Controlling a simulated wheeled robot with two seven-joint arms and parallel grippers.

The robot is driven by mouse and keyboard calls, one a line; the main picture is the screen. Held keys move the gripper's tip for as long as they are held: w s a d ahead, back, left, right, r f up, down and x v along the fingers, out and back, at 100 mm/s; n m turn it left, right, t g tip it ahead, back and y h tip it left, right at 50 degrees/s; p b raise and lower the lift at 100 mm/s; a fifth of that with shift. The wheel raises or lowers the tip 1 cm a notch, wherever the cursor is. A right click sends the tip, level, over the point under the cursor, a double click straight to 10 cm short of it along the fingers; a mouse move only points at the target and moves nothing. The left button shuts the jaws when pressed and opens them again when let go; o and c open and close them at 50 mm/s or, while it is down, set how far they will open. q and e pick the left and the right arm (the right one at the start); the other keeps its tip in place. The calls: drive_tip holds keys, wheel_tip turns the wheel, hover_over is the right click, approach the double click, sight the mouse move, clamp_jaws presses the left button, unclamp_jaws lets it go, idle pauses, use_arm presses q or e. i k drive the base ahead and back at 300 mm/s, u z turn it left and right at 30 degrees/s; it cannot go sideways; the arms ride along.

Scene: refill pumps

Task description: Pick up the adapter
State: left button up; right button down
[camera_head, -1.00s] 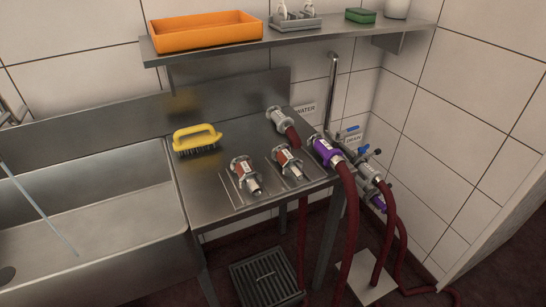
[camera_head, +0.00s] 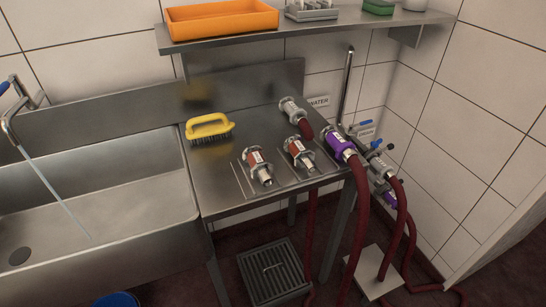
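Two short metal fittings with reddish-brown bands and white labels lie on the steel drainboard (camera_head: 222,188). They look like adapters; the labels are too small to read. The left adapter (camera_head: 258,167) lies between thin raised lines on the board. The right adapter (camera_head: 299,153) lies just beside it, nearer the hoses. I cannot tell which one the task means. Neither of my grippers shows in this view.
A yellow-handled brush (camera_head: 209,128) stands behind the adapters. A metal hose coupling (camera_head: 293,110) and a purple coupling (camera_head: 340,144) on red hoses lie to the right. The sink (camera_head: 110,220) with running water is at left. A shelf (camera_head: 300,28) with an orange tray (camera_head: 222,19) hangs above.

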sight(262, 171)
drive_tip(key=z, duration=2.05)
drive_tip(key=i, duration=1.55)
drive_tip(key=u, duration=3.95)
